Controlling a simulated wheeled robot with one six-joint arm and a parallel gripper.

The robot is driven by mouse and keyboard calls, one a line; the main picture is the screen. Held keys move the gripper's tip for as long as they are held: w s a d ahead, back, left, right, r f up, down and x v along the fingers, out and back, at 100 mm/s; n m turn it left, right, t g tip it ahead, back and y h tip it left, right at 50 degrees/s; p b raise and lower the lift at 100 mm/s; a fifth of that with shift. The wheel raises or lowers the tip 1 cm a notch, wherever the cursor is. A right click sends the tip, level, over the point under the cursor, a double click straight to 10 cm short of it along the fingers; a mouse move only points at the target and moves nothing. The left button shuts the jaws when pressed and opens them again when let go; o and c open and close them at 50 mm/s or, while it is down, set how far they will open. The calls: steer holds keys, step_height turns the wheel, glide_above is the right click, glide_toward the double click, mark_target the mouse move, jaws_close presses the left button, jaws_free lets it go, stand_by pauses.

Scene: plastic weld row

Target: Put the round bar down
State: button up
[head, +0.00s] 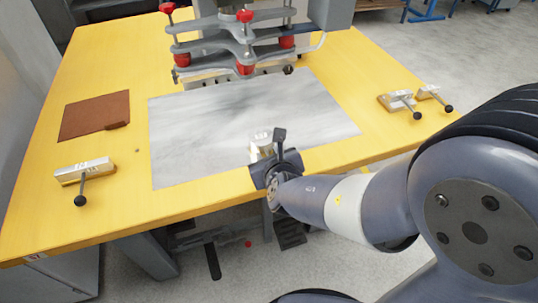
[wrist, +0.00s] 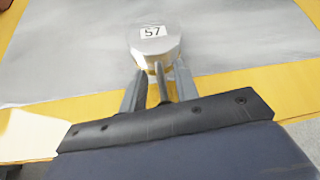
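The round bar (wrist: 153,45) is a silver, round-faced piece with a white label reading 57, in the upper middle of the wrist view. A thin rod runs from it back between the fingers of my gripper (wrist: 160,75). The fingers close in on its near end, and I take them as shut on it. In the head view the bar (head: 261,142) shows small and pale, partly hidden by my gripper (head: 267,157), at the front edge of the grey sheet. I cannot tell whether its underside touches the table.
The yellow table (head: 130,215) carries the grey metal sheet (head: 245,115). A silver block with a black-knobbed handle (head: 84,172) lies left; two similar pieces (head: 397,101) (head: 428,92) lie right. A brown mat (head: 95,115) is at left. A grey press with red knobs (head: 240,40) stands behind.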

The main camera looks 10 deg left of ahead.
steer(key=shift+s+r+p, duration=0.25)
steer(key=shift+r+p, duration=0.1)
steer(key=shift+r, duration=0.05)
steer(key=p+v, duration=0.4)
steer(key=v, duration=0.7)
steer(key=shift+d, duration=0.2)
steer(key=shift+s+f, duration=0.1)
steer(key=shift+f, duration=0.05)
steer(key=b+x, duration=0.4)
steer(key=x, duration=0.8)
steer(key=shift+b, duration=0.3)
steer(key=shift+r+p, duration=0.7)
steer(key=shift+r, duration=0.55)
